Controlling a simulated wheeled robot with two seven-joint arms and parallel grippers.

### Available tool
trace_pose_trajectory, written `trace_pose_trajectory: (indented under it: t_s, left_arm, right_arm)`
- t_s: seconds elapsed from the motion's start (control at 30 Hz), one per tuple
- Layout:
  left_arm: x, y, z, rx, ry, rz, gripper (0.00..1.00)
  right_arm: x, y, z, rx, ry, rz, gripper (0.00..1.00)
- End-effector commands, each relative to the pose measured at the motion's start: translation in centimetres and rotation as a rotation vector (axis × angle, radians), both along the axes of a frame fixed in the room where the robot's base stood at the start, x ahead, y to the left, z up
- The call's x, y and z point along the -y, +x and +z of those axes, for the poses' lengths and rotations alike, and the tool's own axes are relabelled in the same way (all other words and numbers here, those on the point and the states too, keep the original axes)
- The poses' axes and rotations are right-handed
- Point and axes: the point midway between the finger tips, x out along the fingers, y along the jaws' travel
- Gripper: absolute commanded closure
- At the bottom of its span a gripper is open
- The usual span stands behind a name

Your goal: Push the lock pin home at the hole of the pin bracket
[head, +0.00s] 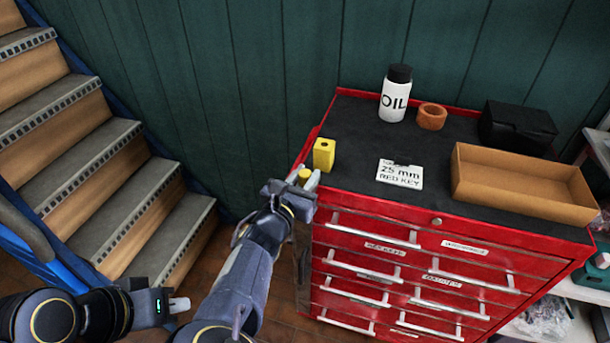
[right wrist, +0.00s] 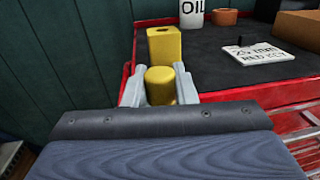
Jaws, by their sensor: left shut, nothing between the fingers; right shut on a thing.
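A yellow block with a dark hole in its top, seemingly the pin bracket (head: 324,154), stands upright at the left edge of the red cabinet's top. It also shows beyond my fingers in the right wrist view (right wrist: 165,45). My right gripper (head: 304,179) is shut on a yellow round-topped piece, seemingly the lock pin (right wrist: 160,84), just in front of the block and apart from its hole. The piece's lower end is hidden by the gripper. My left gripper (head: 180,304) is shut and empty at the lower left, away from the cabinet.
The red drawer cabinet (head: 437,222) has a dark top. On it are an oil bottle (head: 394,100), an orange ring (head: 432,116), a black box (head: 518,125), a label card (head: 400,174) and an open cardboard tray (head: 520,188). Stairs (head: 100,165) rise at left.

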Motion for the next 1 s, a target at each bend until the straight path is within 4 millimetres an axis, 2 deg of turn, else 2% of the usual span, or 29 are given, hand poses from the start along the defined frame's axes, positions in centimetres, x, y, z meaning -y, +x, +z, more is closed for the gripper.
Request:
trace_pose_trajectory:
  t_s: [0.47,0.5,0.67,1.0]
  left_arm:
    - [0.0,0.0,-1.0,0.0,0.0,0.0,1.0]
    - [0.0,0.0,-0.9,0.0,0.0,0.0,1.0]
    - [0.0,0.0,-0.9,0.0,0.0,0.0,1.0]
    - [0.0,0.0,-1.0,0.0,0.0,0.0,1.0]
  right_arm:
    - [0.0,0.0,-1.3,0.001,0.0,0.0,0.99]
    - [0.0,0.0,-1.2,0.001,0.0,0.0,0.73]
    - [0.0,0.0,-1.2,0.001,0.0,0.0,0.52]
    - [-0.2,-0.3,-1.2,0.0,0.0,0.001,0.5]
